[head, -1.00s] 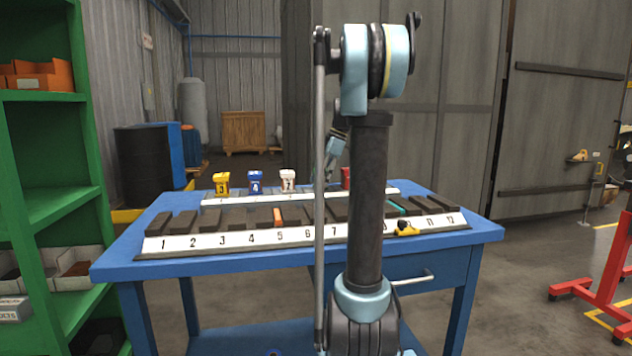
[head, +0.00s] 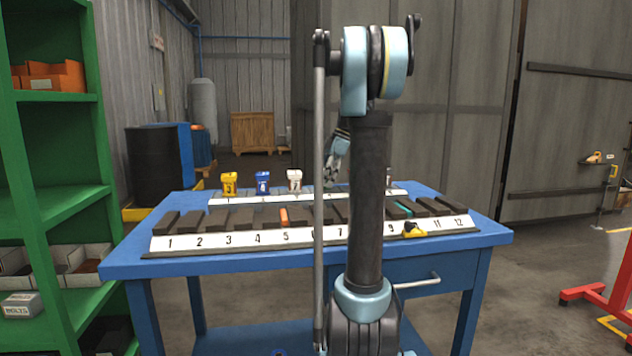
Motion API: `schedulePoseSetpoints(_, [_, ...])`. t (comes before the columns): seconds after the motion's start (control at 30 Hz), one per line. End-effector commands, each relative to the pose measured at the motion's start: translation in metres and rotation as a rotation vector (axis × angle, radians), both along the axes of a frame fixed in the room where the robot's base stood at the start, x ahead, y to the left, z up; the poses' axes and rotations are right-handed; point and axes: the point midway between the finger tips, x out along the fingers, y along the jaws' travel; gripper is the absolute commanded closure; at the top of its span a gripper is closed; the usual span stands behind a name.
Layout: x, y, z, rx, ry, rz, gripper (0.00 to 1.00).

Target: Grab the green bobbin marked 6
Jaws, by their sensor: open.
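I cannot make out a green bobbin marked 6; my own arm hides part of the rear rack. On the rear rack (head: 240,199) stand a yellow bobbin marked 3 (head: 229,184), a blue bobbin marked 4 (head: 263,182) and a white bobbin (head: 294,181) whose mark is hard to read. My gripper (head: 331,178) shows small behind my arm, above the rear rack and right of the white bobbin. It is open, with nothing visible in it.
The blue table (head: 130,262) carries a front rack with a numbered white strip (head: 258,239) and dark slots. An orange piece (head: 284,217), a teal piece (head: 403,207) and a yellow-black object (head: 413,230) lie there. Green shelving (head: 60,205) stands left.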

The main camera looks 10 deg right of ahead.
Motion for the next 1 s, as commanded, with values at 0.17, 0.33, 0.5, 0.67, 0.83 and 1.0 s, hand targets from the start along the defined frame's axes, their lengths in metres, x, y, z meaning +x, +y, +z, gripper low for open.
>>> schedulePoseSetpoints(0.17, [0.000,-0.008,0.018,0.000,0.000,-0.002,0.34])
schedulePoseSetpoints(0.33, [0.000,-0.021,0.048,0.000,0.000,-0.003,0.34])
schedulePoseSetpoints(0.5, [0.001,-0.034,0.077,0.000,0.002,-0.004,0.34])
schedulePoseSetpoints(0.67, [0.001,-0.042,0.096,0.000,0.001,-0.003,0.34])
schedulePoseSetpoints(0.83, [0.001,-0.046,0.106,0.000,0.001,-0.003,0.34])
schedulePoseSetpoints(1.0, [0.001,-0.047,0.108,0.000,0.001,-0.002,0.34])
